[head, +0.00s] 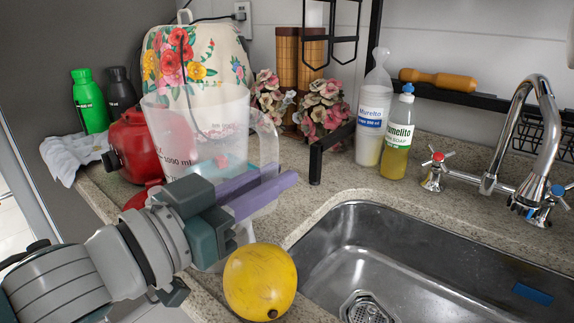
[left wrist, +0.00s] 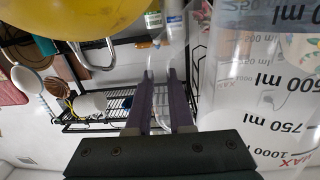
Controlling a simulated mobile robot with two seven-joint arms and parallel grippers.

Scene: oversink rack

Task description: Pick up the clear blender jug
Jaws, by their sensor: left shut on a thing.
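The clear blender jug (head: 190,125) stands upright at the left of the sink in the head view, with measuring marks on its wall. Its wall fills the right side of the left wrist view (left wrist: 262,110), where the scale looks upside down. My left gripper (head: 284,186) reaches across the front of the jug, its purple fingers shut on the jug's handle (head: 268,135). In the left wrist view the fingers (left wrist: 160,78) are close together beside the jug wall. Whether the jug's base touches the counter is hidden. My right gripper is in neither view.
A yellow fruit (head: 259,282) lies close below my left gripper. A red blender base (head: 125,150) and a flowered cover (head: 203,62) are beside and behind the jug. The metal sink (head: 440,260) is at the right, with bottles (head: 397,137) behind it.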

